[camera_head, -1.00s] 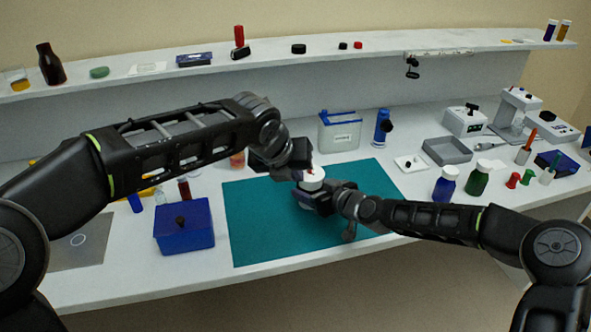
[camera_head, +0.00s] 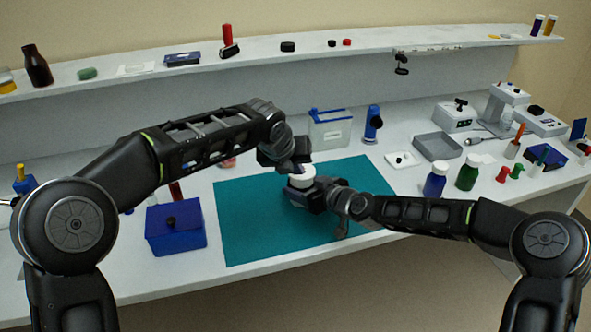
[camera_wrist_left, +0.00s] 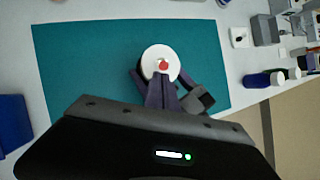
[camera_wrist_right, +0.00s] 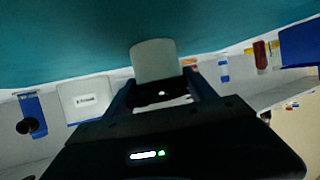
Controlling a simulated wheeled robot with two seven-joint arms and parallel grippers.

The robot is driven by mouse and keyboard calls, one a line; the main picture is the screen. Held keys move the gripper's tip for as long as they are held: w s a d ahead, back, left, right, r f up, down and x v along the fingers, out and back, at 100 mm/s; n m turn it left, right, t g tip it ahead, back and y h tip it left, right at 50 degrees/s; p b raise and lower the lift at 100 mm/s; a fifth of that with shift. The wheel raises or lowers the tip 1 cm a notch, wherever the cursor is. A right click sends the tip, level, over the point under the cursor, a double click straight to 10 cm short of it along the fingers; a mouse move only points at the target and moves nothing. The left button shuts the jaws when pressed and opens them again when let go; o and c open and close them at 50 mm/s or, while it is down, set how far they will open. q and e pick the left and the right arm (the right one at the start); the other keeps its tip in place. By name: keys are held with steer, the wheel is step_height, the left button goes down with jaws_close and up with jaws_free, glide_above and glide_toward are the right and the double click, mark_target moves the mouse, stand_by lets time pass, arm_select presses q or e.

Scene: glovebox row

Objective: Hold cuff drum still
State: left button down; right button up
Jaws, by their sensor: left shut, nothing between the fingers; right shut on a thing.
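The cuff drum, a white round piece (camera_head: 301,182), stands over the teal mat, held in my right gripper (camera_head: 312,192). In the left wrist view the drum (camera_wrist_left: 154,54) shows a round white top with a red spot near its middle. In the right wrist view its pale side (camera_wrist_right: 153,60) sits between the right fingers (camera_wrist_right: 160,92). My left gripper (camera_head: 298,168) is shut and empty, just above the drum. Its fingertips (camera_wrist_left: 161,78) reach over the drum's top by the red spot; I cannot tell whether they touch it.
The teal mat (camera_head: 250,225) is mostly clear. A blue box (camera_head: 175,228) stands left of it. A clear blue-rimmed bin (camera_head: 330,130) and a blue tube (camera_head: 372,124) stand behind. A grey tray (camera_head: 437,147) and bottles (camera_head: 435,180) are at the right. A shelf (camera_head: 270,57) runs along the back.

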arm_select(q)
steer(key=shift+w+d+r, duration=0.25)
steer(key=shift+w+r, duration=0.05)
stand_by(0.6)
steer(key=shift+w+d+r, duration=0.35)
steer(key=shift+w+d, duration=0.1)
steer(key=shift+w, duration=0.1)
steer(key=shift+r, duration=0.8)
steer(key=shift+s, duration=0.15)
steer(key=s+d+r, duration=0.2)
steer(key=s+r, duration=0.1)
steer(key=r, duration=0.8)
